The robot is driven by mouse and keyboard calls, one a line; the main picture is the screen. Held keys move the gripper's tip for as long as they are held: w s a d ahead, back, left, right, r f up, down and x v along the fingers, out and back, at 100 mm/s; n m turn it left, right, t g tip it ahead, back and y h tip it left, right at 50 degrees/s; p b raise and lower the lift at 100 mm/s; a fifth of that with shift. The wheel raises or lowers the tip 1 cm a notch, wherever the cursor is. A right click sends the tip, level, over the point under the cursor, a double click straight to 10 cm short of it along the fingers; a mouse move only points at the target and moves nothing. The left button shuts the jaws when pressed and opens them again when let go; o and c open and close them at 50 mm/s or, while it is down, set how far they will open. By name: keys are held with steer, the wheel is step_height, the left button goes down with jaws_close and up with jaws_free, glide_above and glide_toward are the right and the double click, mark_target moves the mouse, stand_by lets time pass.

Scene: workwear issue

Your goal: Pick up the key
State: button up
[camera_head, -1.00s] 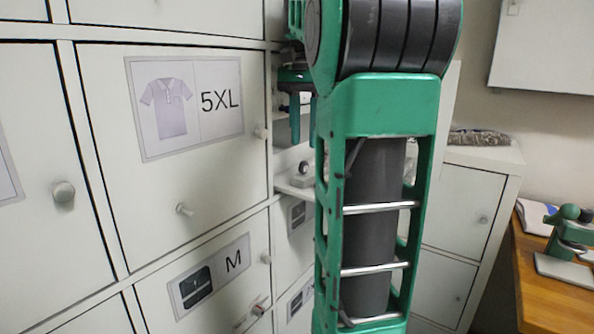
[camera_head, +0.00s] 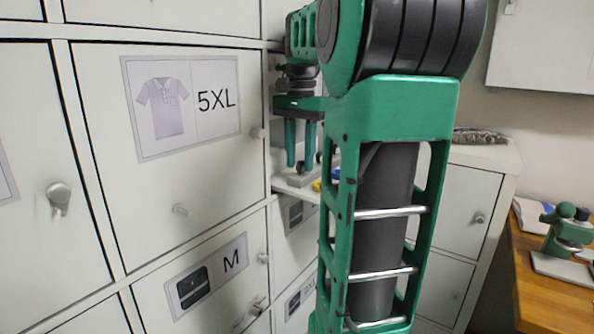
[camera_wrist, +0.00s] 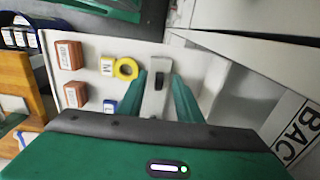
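My gripper (camera_head: 300,164) points down in the open shelf bay, its two green fingers apart. In the wrist view the gripper (camera_wrist: 160,78) shows a grey block with a dark top part (camera_wrist: 158,80) between its fingers. The fingers do not visibly close on it. I cannot tell whether this is the key. A yellow piece with a ring-shaped end (camera_wrist: 125,69) lies just left of the fingers. It has a pale label, and I cannot tell for certain whether it is the key either. In the head view my arm partly hides the shelf.
The white shelf (camera_wrist: 90,48) also holds two orange-brown labelled blocks (camera_wrist: 70,55) (camera_wrist: 76,95) and a small blue piece (camera_wrist: 110,106). Locker doors with knobs, one marked 5XL (camera_head: 160,200), flank the bay on the left. A wooden desk (camera_head: 545,285) stands at right.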

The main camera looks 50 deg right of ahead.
mark_target(300, 161)
jaws_close()
steer(key=shift+r, duration=1.8)
steer(key=s+a, duration=1)
steer(key=s, duration=0.4)
steer(key=shift+s+a, duration=0.25)
steer(key=shift+s, duration=0.1)
